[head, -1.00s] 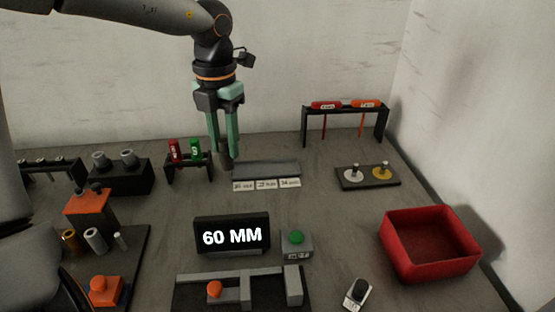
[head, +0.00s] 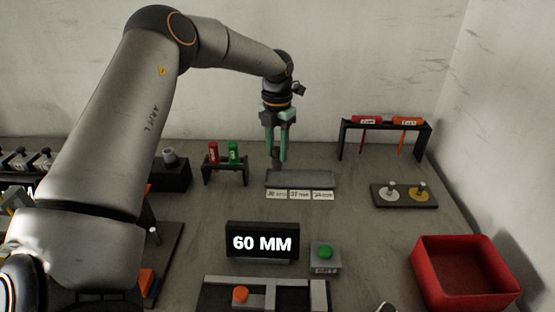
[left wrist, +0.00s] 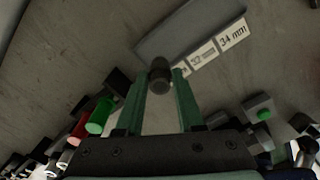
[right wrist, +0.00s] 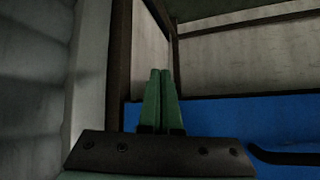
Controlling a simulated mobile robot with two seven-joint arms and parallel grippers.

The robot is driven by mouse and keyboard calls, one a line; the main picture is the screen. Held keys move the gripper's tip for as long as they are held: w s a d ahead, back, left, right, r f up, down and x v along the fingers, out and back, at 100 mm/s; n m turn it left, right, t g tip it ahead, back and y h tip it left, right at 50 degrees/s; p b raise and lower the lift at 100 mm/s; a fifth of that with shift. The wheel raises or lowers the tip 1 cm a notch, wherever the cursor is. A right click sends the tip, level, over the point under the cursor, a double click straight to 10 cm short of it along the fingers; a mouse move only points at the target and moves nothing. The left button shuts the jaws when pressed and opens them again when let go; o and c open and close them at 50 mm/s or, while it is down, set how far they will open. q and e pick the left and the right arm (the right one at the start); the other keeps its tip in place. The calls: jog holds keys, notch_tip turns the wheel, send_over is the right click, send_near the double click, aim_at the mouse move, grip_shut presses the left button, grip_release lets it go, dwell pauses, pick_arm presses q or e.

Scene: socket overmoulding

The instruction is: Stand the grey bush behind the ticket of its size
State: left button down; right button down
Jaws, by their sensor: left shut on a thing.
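My left gripper (head: 279,158) is shut on the grey bush (left wrist: 160,76), a short dark-grey cylinder at its fingertips. In the head view the bush (head: 276,165) hangs over the left part of a flat grey strip (head: 310,180). Three white tickets lie along the strip's front edge: a left one (head: 276,195) that I cannot read surely, a 32 mm one (left wrist: 203,55) and a 34 mm one (left wrist: 232,35). In the left wrist view the bush and a finger partly cover the left ticket. My right gripper (right wrist: 160,75) is shut and empty, away from the table.
A rack with red and green cylinders (head: 226,168) stands left of the strip. A display reading 60 MM (head: 262,242) and a green button box (head: 325,257) stand in front. A red bin (head: 466,275), a disc board (head: 404,196) and a tall rack (head: 385,124) are at right.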

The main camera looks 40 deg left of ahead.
aim_at(277, 160)
pick_arm(q)
jog(key=shift+w+a+f, duration=0.1)
jog(key=shift+w+f, duration=0.1)
jog(key=shift+f, duration=0.1)
jog(key=shift+w+f, duration=0.1)
jog(key=shift+f, duration=1.7)
jog(key=c, duration=0.5)
grip_release()
jog(key=shift+a, duration=0.1)
jog(key=shift+r, duration=0.1)
jog(key=shift+r, duration=3.85)
